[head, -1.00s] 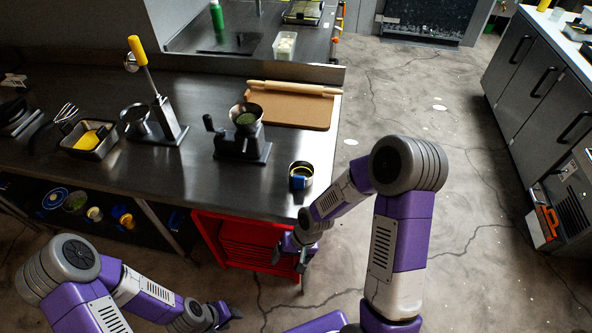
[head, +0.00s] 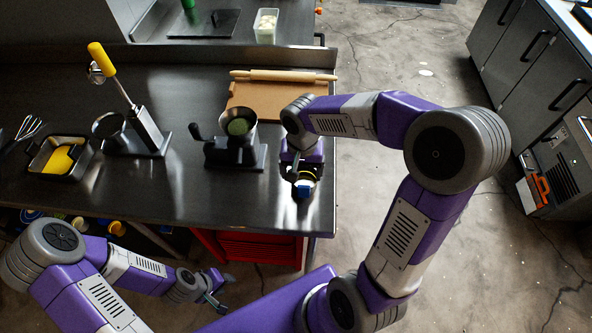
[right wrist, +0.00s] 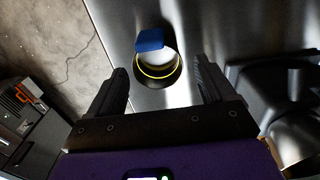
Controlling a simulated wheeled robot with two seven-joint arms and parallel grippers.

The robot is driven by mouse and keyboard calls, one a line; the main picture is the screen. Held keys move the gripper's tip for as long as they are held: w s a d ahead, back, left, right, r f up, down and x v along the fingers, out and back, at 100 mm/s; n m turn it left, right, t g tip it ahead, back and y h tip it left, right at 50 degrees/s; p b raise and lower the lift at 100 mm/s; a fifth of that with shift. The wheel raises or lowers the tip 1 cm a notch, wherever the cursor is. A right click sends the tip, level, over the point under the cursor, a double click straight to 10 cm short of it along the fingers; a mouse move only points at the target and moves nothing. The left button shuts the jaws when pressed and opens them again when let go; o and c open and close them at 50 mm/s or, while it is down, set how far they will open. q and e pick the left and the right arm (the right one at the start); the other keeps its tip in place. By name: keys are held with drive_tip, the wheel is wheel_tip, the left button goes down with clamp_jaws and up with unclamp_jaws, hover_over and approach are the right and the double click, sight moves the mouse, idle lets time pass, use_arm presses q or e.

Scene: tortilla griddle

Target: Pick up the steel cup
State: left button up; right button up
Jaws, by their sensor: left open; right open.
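The steel cup (head: 306,190) stands near the right end of the steel counter, partly hidden under my right gripper. In the right wrist view the cup (right wrist: 158,66) shows a yellow ring inside its rim and a blue piece (right wrist: 149,40) on its side. My right gripper (head: 297,182) is open above the cup. In the right wrist view its two fingers (right wrist: 161,82) are apart, with the cup beyond and between them, not gripped. My left gripper (head: 218,291) is open and empty, low in front of the counter.
A grinder (head: 235,147) stands left of the cup. A cutting board (head: 262,98) with a rolling pin (head: 284,75) lies behind. A press (head: 147,130) and a tray (head: 42,165) stand further left. A red cabinet (head: 258,248) sits below the counter.

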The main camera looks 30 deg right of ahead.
sight(304, 190)
drive_tip(key=f, duration=0.2)
drive_tip(key=s+f+b, duration=0.1)
drive_tip(key=f, duration=0.1)
drive_tip(key=s+f, duration=0.1)
drive_tip(key=f, duration=0.2)
drive_tip(key=shift+s+a+b, duration=0.1)
drive_tip(key=shift+a+b, duration=0.05)
drive_tip(key=shift+b, duration=0.25)
drive_tip(key=shift+c, duration=0.3)
drive_tip(key=c, duration=1.2)
